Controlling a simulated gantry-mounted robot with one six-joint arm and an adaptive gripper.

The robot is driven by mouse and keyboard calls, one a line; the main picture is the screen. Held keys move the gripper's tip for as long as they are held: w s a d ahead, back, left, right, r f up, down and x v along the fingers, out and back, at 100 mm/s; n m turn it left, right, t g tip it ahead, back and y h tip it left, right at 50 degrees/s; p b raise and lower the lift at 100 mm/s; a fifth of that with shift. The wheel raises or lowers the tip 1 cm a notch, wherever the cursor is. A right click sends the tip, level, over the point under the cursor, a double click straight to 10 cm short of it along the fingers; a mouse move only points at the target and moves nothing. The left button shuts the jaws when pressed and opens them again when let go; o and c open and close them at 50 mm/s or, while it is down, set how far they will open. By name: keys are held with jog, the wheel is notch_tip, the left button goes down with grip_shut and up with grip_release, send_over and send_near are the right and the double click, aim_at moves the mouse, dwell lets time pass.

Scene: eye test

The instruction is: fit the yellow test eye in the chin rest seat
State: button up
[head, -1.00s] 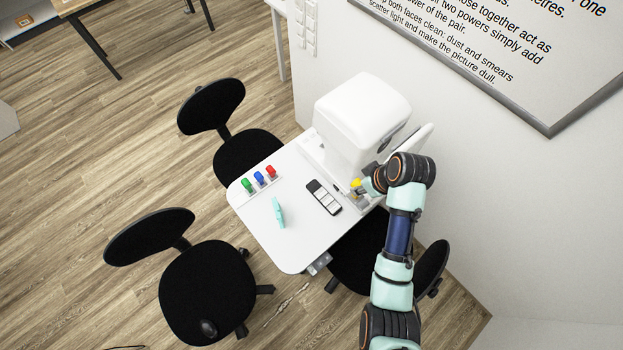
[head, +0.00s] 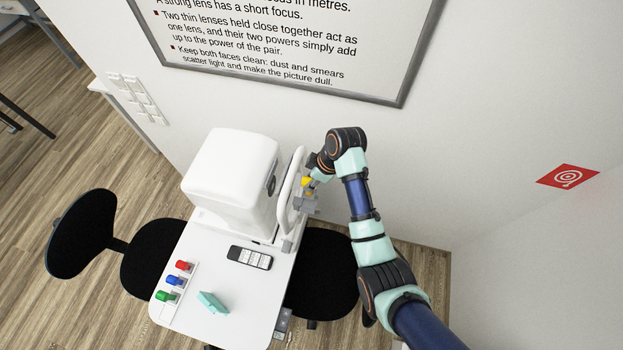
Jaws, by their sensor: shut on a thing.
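The yellow test eye (head: 306,183) is small in the head view, at the right side of the white instrument (head: 232,175). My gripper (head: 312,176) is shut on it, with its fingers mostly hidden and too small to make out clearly. The grey chin rest seat (head: 306,205) is just below the yellow eye, beside the white upright frame (head: 290,190). I cannot tell whether the eye touches the seat or hangs a little above it.
A rack on the white table (head: 235,305) holds red (head: 183,265), blue (head: 174,280) and green (head: 165,296) pieces. A teal object (head: 212,303) and a black-and-white case (head: 250,258) lie nearby. Black chairs (head: 150,258) surround the table. A wall stands behind.

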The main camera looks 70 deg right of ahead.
aim_at(312, 195)
jog(key=shift+a+f, duration=0.25)
notch_tip(312, 195, down, 5)
jog(key=b, duration=0.5)
jog(key=shift+r, duration=0.15)
jog(key=shift+s+r+p, duration=0.1)
jog(key=shift+p, duration=0.5)
dwell(0.9)
jog(key=shift+f, duration=0.65)
dwell(0.5)
jog(key=o, duration=0.9)
jog(key=shift+o, duration=0.2)
